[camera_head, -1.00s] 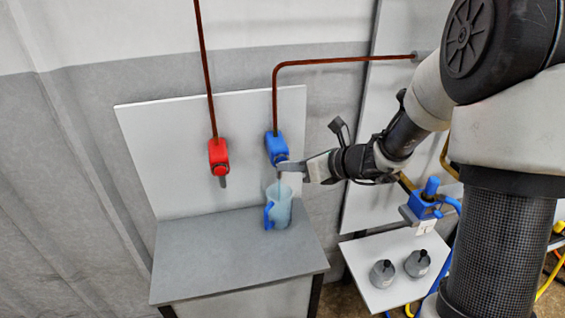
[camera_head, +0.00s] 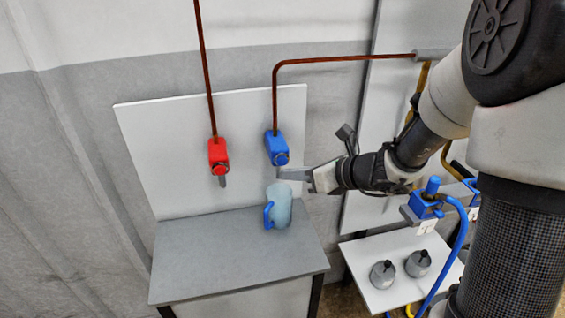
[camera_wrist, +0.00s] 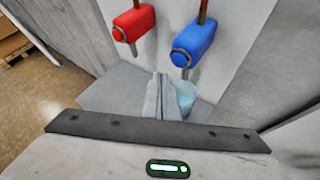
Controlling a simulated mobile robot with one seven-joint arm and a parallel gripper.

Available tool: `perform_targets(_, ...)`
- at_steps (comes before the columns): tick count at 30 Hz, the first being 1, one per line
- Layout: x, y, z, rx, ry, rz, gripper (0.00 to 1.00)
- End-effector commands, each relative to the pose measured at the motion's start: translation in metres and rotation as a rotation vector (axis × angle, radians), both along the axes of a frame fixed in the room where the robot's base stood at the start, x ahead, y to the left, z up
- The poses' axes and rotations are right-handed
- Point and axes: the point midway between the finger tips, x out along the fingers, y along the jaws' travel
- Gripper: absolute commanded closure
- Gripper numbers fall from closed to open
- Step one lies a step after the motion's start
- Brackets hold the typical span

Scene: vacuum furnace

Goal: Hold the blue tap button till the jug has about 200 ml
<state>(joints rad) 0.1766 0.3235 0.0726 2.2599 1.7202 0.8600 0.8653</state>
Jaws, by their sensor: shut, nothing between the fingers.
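The blue tap (camera_head: 276,147) is mounted on the white back panel, with its round button on the front; it also shows in the wrist view (camera_wrist: 197,40). The jug (camera_head: 279,205), translucent pale blue with a blue handle, stands upright on the grey table below the blue tap. In the wrist view the jug (camera_wrist: 187,93) is partly hidden by my fingers and seems to hold bluish water; I cannot read its level. My gripper (camera_head: 282,172) is shut and empty, its tip just below and in front of the blue button, apparently apart from it. In the wrist view my fingers (camera_wrist: 157,82) point toward the jug.
A red tap (camera_head: 218,155) sits left of the blue one. The grey table (camera_head: 215,255) is clear left of the jug. Two grey flasks (camera_head: 383,273) stand on a low white table at right, near a blue device (camera_head: 424,207). Copper pipes run above the taps.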

Motion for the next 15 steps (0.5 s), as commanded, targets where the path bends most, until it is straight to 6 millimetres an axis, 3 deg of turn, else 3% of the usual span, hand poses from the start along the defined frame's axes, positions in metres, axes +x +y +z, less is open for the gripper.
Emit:
perform_targets(9,-0.027,-0.008,0.000,0.000,0.000,-0.001,1.00)
perform_targets(15,-0.030,-0.009,0.000,0.000,0.000,0.000,1.00)
